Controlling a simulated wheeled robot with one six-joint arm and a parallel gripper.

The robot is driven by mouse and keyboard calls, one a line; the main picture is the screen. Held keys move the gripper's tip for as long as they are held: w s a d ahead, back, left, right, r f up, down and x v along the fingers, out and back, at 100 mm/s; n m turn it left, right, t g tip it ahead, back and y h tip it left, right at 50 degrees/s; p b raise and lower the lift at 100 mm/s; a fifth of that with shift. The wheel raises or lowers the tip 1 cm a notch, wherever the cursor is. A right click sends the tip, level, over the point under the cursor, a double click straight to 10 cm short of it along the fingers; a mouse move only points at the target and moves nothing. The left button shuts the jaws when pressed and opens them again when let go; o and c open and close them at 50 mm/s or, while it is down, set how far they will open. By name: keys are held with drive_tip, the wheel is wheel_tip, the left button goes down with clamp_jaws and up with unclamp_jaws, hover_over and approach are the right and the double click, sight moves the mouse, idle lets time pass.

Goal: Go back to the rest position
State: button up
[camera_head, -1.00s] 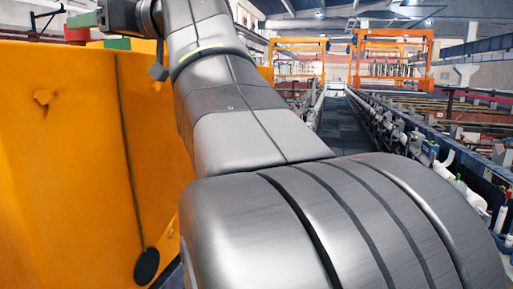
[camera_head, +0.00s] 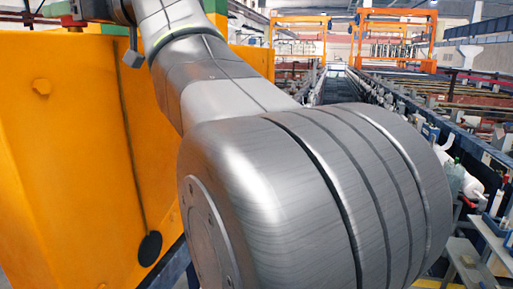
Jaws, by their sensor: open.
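My own grey arm fills the middle of the head view, with a large rounded joint in front and a link rising to the upper left. The arm's far end is cut off by the top edge of the picture. My gripper is not visible there. No object held by it can be seen.
A large orange housing (camera_head: 60,150) with a hanging dark cord stands close on the left, beside my arm. A long aisle (camera_head: 335,88) runs away between racks. Orange gantry frames (camera_head: 397,40) stand far back. White bottles (camera_head: 470,185) line the right side.

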drive_tip(key=b+v, duration=0.4)
drive_tip(key=v, duration=0.9)
drive_tip(key=p+x, duration=0.4)
drive_tip(key=x, duration=0.9)
drive_tip(key=shift+a+r+p, duration=0.1)
drive_tip(key=shift+a+p, duration=0.2)
drive_tip(key=shift+w+a, duration=0.15)
drive_tip(key=shift+n+g, duration=0.8)
drive_tip(key=shift+g, duration=0.4)
drive_tip(key=n+g+p, duration=0.2)
drive_tip(key=g, duration=0.2)
drive_tip(key=shift+r+y, duration=0.1)
drive_tip(key=shift+y, duration=0.2)
drive_tip(key=shift+d+n+g+p, duration=0.3)
drive_tip(key=shift+n+g, duration=0.1)
drive_tip(key=shift+n, duration=0.1)
drive_tip(key=d, duration=0.1)
drive_tip(key=d+b, duration=0.1)
drive_tip(key=d, duration=0.1)
drive_tip(key=d+b, duration=0.1)
drive_tip(key=d, duration=0.1)
drive_tip(key=shift+w+d+f, duration=0.25)
drive_tip(key=shift+w, duration=0.15)
drive_tip(key=shift+w+d, duration=0.1)
drive_tip(key=shift+d, duration=0.75)
